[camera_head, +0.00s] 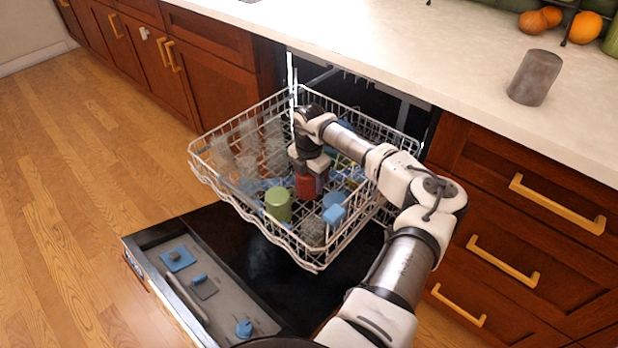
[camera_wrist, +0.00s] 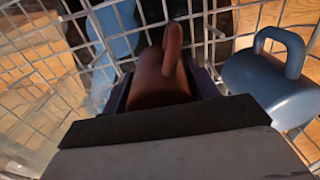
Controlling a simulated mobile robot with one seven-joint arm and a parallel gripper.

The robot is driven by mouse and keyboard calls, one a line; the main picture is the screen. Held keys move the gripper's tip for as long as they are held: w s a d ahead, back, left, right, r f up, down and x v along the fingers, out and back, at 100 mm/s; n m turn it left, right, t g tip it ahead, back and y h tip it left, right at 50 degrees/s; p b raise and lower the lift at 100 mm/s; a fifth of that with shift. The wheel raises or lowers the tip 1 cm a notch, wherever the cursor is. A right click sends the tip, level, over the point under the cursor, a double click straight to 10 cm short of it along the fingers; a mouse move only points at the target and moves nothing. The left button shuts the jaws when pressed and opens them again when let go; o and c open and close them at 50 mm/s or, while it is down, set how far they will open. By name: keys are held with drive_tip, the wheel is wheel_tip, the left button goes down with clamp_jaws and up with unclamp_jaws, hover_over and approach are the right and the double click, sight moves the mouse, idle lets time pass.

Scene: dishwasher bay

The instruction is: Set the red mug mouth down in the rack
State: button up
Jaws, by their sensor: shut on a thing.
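The red mug (camera_head: 305,187) is inside the upper dish rack (camera_head: 213,181), low between other cups. My gripper (camera_head: 309,172) points down from above and is shut on the mug. In the wrist view the mug (camera_wrist: 158,88) sits between my two fingers (camera_wrist: 162,97), with its handle (camera_wrist: 172,48) toward the top of the picture. My gripper hides part of the mug. I cannot tell which way its mouth faces, or whether it touches the rack floor.
A green cup (camera_head: 278,205) stands left of the red mug. A blue mug (camera_wrist: 268,88) is close on the right in the wrist view. Clear glasses (camera_head: 247,155) fill the rack's left side. The open dishwasher door (camera_head: 265,265) lies below. A grey cup (camera_head: 535,78) stands on the counter.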

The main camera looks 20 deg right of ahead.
drive_tip(key=o, duration=1.1)
drive_tip(key=shift+c, duration=0.2)
